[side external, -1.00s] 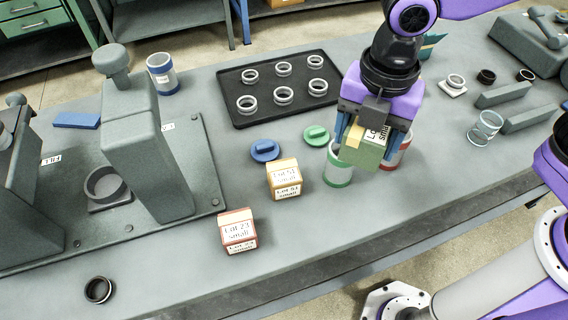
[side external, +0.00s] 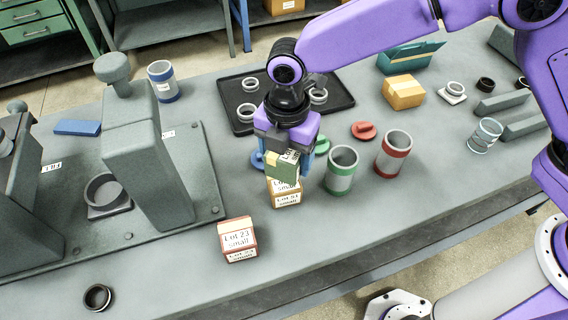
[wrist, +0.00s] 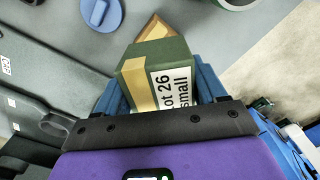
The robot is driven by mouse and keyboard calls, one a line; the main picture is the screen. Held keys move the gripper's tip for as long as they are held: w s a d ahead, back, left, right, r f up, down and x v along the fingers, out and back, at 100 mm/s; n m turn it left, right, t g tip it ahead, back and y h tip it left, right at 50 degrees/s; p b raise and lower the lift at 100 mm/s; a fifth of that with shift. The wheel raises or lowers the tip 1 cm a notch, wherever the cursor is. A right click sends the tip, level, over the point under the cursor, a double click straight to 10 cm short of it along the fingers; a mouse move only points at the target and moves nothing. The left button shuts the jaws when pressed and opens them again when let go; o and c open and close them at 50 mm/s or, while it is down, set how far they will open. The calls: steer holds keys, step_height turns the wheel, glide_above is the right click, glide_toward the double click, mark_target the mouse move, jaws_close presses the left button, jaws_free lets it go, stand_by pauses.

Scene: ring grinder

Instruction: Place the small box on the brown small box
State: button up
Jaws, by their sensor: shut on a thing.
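My gripper (side external: 284,160) is shut on a small green box (side external: 283,170) with a yellow stripe and a white label. In the wrist view the green box (wrist: 160,75) reads "Lot 26 small" between the blue fingers. The brown small box (side external: 286,196), labelled "Lot 51 small", stands on the table directly under the green box in the side view, its top partly hidden. Only a brown corner of it (wrist: 153,28) shows past the green box in the wrist view. I cannot tell whether the two boxes touch.
A red-brown box (side external: 238,240) labelled "Lot 23 small" stands in front to the left. Green-banded (side external: 341,171) and red-banded (side external: 393,154) cups stand to the right. A black tray (side external: 338,90) with rings lies behind. A grey press (side external: 145,150) stands at left.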

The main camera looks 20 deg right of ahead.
mark_target(284, 167)
steer(key=shift+w+a+f, duration=0.15)
steer(key=shift+f, duration=1.6)
steer(key=shift+f, duration=0.1)
steer(key=o, duration=1.3)
steer(key=shift+f, duration=0.1)
step_height(284, 167, up, 12)
steer(key=shift+f, duration=0.1)
steer(key=shift+r, duration=0.3)
